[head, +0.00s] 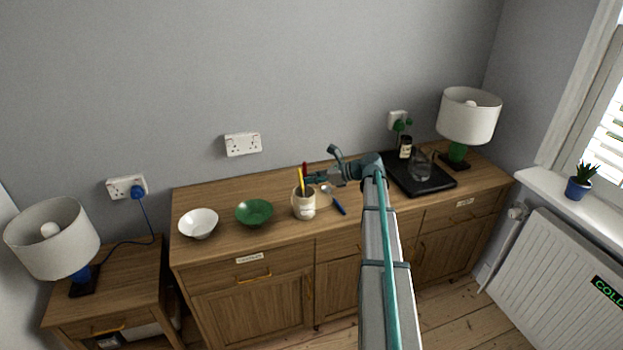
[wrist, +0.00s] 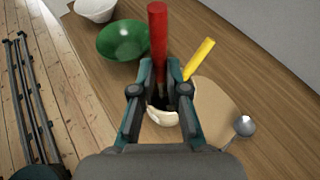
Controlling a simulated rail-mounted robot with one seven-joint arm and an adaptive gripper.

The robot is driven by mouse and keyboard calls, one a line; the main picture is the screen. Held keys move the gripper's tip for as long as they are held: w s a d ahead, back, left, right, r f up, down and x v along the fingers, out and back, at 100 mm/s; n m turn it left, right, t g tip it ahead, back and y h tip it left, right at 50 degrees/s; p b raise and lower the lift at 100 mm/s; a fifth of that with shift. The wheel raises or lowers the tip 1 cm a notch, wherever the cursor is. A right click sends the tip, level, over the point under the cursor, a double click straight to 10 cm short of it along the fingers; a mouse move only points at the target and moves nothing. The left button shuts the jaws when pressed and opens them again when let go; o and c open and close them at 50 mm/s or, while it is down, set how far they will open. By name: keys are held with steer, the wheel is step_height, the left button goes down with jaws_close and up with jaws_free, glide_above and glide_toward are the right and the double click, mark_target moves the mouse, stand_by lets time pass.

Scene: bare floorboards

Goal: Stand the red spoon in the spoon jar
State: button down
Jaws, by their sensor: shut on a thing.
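My gripper (head: 314,180) is shut on the red spoon (wrist: 158,42), with a finger on either side of its handle. The spoon is about upright, its red handle (head: 305,168) rising above the fingers. The cream spoon jar (head: 303,207) is directly below; it also shows between and beyond the fingers in the wrist view (wrist: 160,117). The red spoon's lower end is hidden by the fingers and jar, so I cannot tell how deep it reaches. A yellow-handled spoon (head: 300,182) leans in the jar, right of the red one in the wrist view (wrist: 199,59).
A blue-handled spoon (head: 335,203) lies on the sideboard right of the jar. A green bowl (head: 254,212) and white bowl (head: 199,222) stand to the left. A black tray (head: 430,184) with a glass jug (head: 420,163) and a dark jar (head: 405,147) stands right.

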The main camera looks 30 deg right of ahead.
steer(key=c, duration=1.1)
jaws_free()
steer(key=v, duration=1.2)
